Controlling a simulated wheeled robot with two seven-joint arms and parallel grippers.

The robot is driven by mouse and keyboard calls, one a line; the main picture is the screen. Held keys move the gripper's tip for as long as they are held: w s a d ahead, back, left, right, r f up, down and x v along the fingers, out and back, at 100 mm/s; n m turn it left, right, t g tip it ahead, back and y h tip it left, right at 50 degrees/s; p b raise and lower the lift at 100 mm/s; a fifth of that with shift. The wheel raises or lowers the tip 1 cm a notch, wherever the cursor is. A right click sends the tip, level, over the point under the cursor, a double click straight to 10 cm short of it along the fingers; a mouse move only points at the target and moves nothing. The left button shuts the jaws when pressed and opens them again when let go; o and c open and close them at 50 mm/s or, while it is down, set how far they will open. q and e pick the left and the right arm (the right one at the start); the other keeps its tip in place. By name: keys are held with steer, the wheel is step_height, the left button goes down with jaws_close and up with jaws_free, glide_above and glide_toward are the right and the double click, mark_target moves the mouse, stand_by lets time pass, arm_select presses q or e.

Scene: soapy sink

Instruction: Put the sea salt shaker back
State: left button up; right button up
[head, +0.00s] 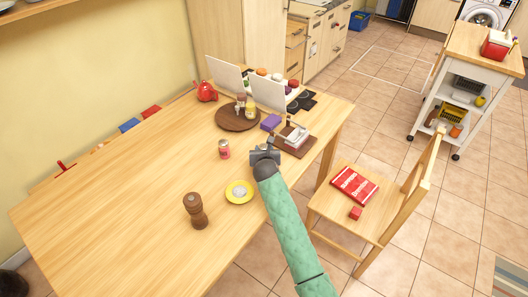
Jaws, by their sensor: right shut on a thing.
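My right gripper (264,154) is above the table near its right side, at the end of my green-sleeved arm. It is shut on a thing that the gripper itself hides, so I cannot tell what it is. A small pink-red shaker or can (224,150) with a pale top stands upright on the table, left of the gripper and apart from it. A round dark wooden board (226,123) farther back bears several small bottles. I cannot read any label, so I cannot tell which item is the sea salt shaker. My left gripper is not in view.
A brown pepper mill (196,211) and a yellow plate (231,195) stand nearer on the table (110,215). A purple block (271,122), a brown tray (305,147) with a white container and a red kettle-like thing (207,91) are farther back. The table's left part is clear.

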steer(key=o, duration=1.1)
steer(key=shift+f, duration=0.1)
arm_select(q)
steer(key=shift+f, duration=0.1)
arm_select(e)
steer(key=shift+s, duration=0.15)
arm_select(q)
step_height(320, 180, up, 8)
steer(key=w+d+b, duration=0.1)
steer(key=b, duration=0.1)
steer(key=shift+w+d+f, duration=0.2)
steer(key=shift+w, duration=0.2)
arm_select(e)
steer(key=v, duration=1.2)
steer(key=shift+r, duration=0.2)
